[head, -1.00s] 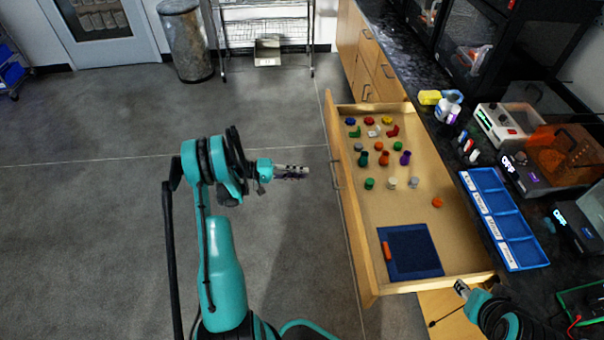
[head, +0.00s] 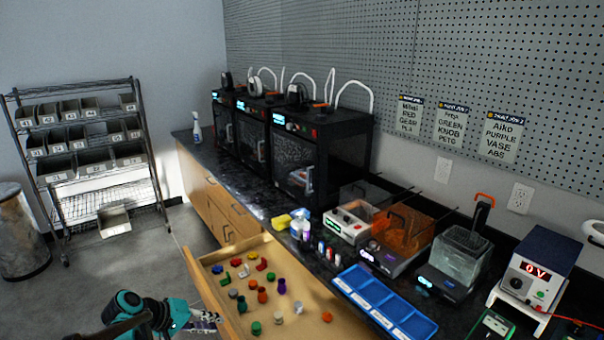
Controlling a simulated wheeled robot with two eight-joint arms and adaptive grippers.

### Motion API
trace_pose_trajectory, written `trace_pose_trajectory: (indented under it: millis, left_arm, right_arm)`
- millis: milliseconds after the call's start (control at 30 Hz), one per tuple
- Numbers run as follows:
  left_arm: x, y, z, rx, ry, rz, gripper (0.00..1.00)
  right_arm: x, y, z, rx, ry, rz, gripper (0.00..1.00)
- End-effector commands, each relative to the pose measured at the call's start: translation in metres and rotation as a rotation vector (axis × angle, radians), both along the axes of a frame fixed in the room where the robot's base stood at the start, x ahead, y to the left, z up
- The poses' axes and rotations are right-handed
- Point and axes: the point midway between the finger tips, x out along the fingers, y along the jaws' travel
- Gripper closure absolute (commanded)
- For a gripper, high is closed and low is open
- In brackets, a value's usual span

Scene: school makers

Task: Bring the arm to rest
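My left arm comes in low at the left of the head view, teal and black. Its gripper (head: 204,321) is beside the outer left side of the open drawer (head: 208,291), apart from the parts in it. The fingers are small and partly dark, so whether they are apart is unclear. Nothing is seen held in them. My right gripper is outside the view.
The drawer holds several small coloured prints, including a purple vase (head: 281,286). A blue sorting tray (head: 385,305) lies on the black counter (head: 262,205). Printers (head: 318,150) stand behind. A wire shelf (head: 85,160) stands left; floor before it is clear.

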Motion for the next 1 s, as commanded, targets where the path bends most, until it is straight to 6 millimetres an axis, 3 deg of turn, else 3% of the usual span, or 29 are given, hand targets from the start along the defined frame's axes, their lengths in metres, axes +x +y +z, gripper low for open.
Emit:
trace_pose_trajectory:
  millis: [100,300,600,800,1000]
  left_arm:
    - [-0.032,-0.028,0.022,0.128,0.001,-0.028,0.83]
    - [-0.092,-0.055,0.045,0.35,-0.028,-0.077,0.83]
    - [-0.179,-0.069,0.053,0.664,-0.14,-0.172,0.83]
    - [-0.209,-0.067,0.049,0.794,-0.211,-0.219,0.83]
    - [-0.216,-0.066,0.048,0.83,-0.232,-0.23,0.83]
  right_arm:
    - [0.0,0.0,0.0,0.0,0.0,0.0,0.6]
    - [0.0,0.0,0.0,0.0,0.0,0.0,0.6]
    - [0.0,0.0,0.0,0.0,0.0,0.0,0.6]
    - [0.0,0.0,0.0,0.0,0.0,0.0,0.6]
    - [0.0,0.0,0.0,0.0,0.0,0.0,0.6]
